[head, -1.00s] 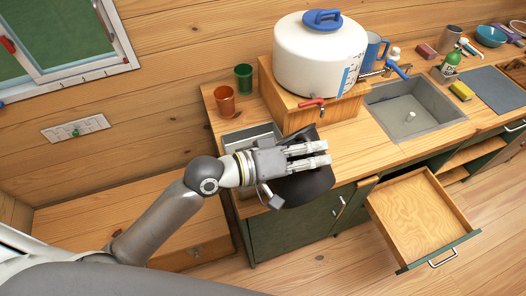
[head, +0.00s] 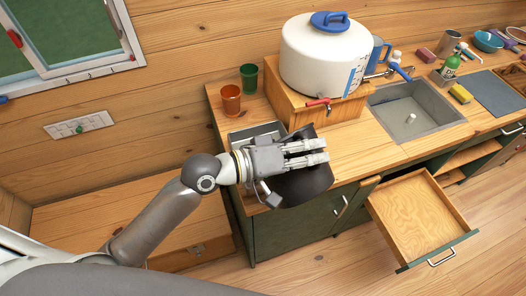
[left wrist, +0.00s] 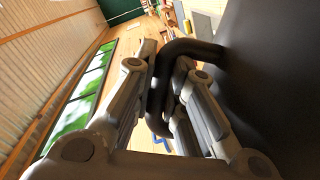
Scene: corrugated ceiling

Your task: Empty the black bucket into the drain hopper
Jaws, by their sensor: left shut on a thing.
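The black bucket (head: 305,184) hangs at the front edge of the counter's left end, partly hidden under my left gripper (head: 322,152). In the left wrist view my left gripper (left wrist: 165,75) is shut on the bucket's black handle (left wrist: 190,48), and the dark bucket body (left wrist: 270,75) fills the right side. The bucket looks tilted, and its contents cannot be seen. A grey metal basin, apparently the drain hopper (head: 258,132), is set in the counter just behind my gripper and is partly covered by it. My right gripper is not in view.
A white water tank (head: 318,65) stands on a wooden box (head: 345,107) behind the bucket. An orange cup (head: 230,99) and a green cup (head: 249,77) stand behind the hopper. An open drawer (head: 423,215) juts out at right.

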